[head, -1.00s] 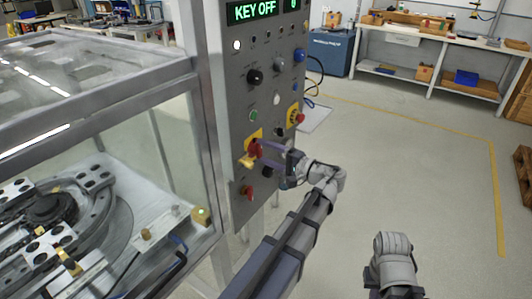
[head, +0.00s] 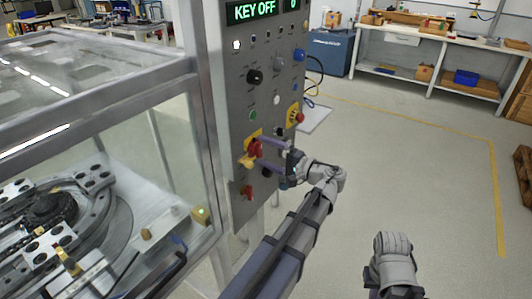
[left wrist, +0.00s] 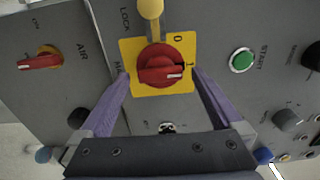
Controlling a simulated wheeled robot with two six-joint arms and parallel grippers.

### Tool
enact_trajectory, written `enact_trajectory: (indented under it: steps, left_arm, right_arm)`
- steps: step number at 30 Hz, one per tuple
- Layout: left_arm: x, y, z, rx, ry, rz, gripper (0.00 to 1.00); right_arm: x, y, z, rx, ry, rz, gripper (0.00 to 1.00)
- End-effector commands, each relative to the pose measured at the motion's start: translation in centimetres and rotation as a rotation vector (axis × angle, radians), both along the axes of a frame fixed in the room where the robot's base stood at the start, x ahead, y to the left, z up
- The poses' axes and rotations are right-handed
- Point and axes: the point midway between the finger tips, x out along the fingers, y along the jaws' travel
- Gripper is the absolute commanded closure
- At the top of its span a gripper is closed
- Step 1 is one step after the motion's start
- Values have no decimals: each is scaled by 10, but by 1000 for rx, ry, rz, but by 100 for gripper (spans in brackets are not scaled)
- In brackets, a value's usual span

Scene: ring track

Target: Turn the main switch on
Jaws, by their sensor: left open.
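The main switch is a red rotary knob on a yellow plate on the grey control panel; it shows in the head view (head: 255,150) and the left wrist view (left wrist: 158,62). Its white mark points right, near the "1" in the left wrist view. A yellow lock tab (left wrist: 150,10) stands beside it at the LOCK label. My left gripper (left wrist: 160,76) is open, its purple fingers on either side of the knob, with gaps visible between them and it. In the head view the left gripper (head: 268,150) is at the panel. Only a grey part of my right arm shows; its fingers do not.
The panel display (head: 262,10) reads KEY OFF. A red AIR knob (left wrist: 40,61) and a green START button (left wrist: 242,60) flank the switch. A glass-walled machine enclosure (head: 110,110) stands left of the panel.

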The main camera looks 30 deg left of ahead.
Motion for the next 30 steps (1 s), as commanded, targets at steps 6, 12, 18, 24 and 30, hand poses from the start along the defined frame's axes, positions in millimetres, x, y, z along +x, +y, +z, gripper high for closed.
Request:
enact_trajectory:
  steps: [6,12,18,24,30]
  left_arm:
    - [0,-11,0,0,0,-3,0]
    - [-2,-44,0,0,0,-4,0]
    - [-5,-69,0,0,0,-2,0]
    - [-6,-78,0,0,0,0,0]
    - [-6,-78,0,0,0,0,0]
  right_arm:
    - [0,0,0,0,0,0,100]
    - [0,0,0,0,0,0,100]
    - [0,0,0,0,0,0,100]
    - [0,0,0,0,0,0,100]
    - [0,0,0,0,0,0,100]
